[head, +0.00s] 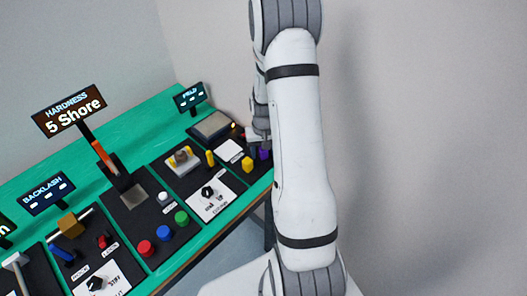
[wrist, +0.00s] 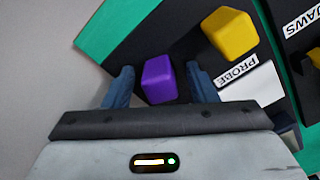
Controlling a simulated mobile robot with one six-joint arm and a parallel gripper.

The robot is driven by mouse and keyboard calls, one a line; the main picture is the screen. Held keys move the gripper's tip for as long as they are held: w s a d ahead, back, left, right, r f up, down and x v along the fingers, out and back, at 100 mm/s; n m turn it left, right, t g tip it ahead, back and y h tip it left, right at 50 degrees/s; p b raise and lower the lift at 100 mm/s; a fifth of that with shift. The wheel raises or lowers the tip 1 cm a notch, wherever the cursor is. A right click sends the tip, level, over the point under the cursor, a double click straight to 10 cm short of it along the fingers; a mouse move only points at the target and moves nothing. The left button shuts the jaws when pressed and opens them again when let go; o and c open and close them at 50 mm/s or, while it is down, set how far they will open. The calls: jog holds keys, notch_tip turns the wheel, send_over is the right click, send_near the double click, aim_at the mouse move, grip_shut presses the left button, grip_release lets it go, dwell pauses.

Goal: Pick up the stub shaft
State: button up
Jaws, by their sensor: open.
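My gripper (wrist: 160,68) is open in the wrist view, with one dark blue-grey finger on each side of a purple block (wrist: 160,81). The block stands between the fingers with a small gap on each side, and nothing is gripped. A yellow block (wrist: 231,33) stands to the upper right, outside the fingers. In the head view the purple block (head: 264,154) and yellow block (head: 247,164) are at the far right end of the bench, and my arm hides most of the gripper. No piece is marked as the stub shaft, so I cannot tell which one it is.
The green bench (head: 150,130) holds several black panels with buttons and knobs. A white PROBE label (wrist: 238,71) lies beside the fingers. A screen (head: 70,111) reads "5 Shore". A grey wall rises behind.

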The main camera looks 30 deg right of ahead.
jog(key=shift+c, duration=0.5)
grip_shut()
jog(key=shift+r, duration=0.1)
